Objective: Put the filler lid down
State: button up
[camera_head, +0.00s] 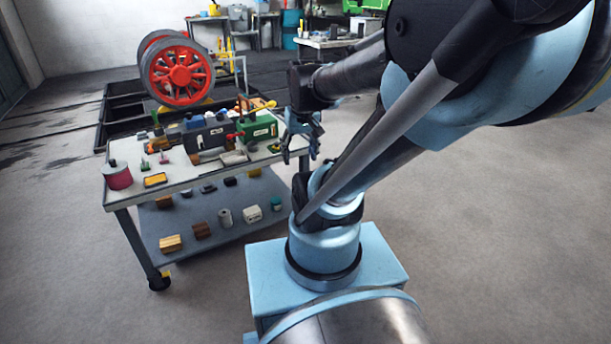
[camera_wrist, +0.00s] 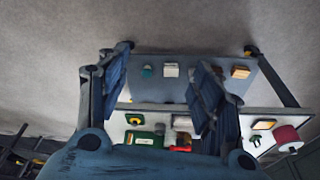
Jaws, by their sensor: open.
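My gripper (camera_head: 300,137) is at the right end of the trolley's top, its fingers pointing down. In the wrist view my gripper (camera_wrist: 163,75) shows two blue fingers spread apart with nothing between them. I cannot tell which small part is the filler lid. A green box (camera_head: 258,128) with a pale label stands on the top near my gripper, and it also shows in the wrist view (camera_wrist: 143,138). A red lever (camera_head: 235,135) lies beside it. The fingers hide part of the trolley in the wrist view.
The trolley's top (camera_head: 130,193) is crowded, with a red cylinder (camera_head: 117,177) and a yellow tray (camera_head: 155,180) at the front left. Its lower shelf (camera_head: 190,244) holds several small blocks. Red spoked wheels (camera_head: 180,75) stand behind.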

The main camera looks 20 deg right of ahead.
jog(key=s+f, duration=0.3)
jog(key=s, duration=0.4)
jog(key=shift+f, duration=0.4)
jog(key=shift+s+d, duration=0.1)
jog(key=shift+w+f, duration=0.2)
jog(key=shift+w, duration=0.2)
